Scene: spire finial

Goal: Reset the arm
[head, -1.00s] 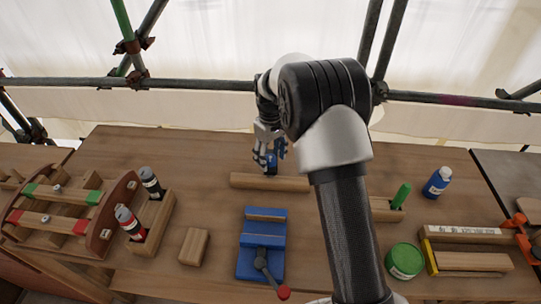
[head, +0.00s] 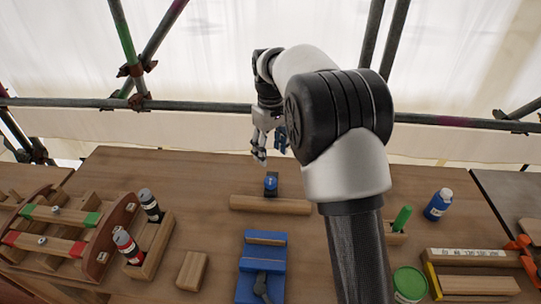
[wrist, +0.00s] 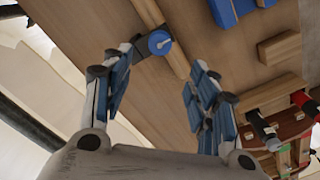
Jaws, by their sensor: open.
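My gripper (head: 270,146) is raised above the back of the workbench in the head view, open and empty. Its two blue-padded fingers stand wide apart in the wrist view (wrist: 158,95). Below it, a small dark block with a round blue top (head: 271,182) stands on the bench behind a long wooden bar (head: 270,205). The blue top also shows in the wrist view (wrist: 159,42), apart from the fingers. My arm hides part of the bench right of centre.
A blue vise (head: 262,268) and a wooden block (head: 192,271) lie in front. A rack of two bottles (head: 150,248) is at left. A blue bottle (head: 438,204) and a green tin (head: 409,284) are at right. Scaffold tubes (head: 215,106) run behind the bench.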

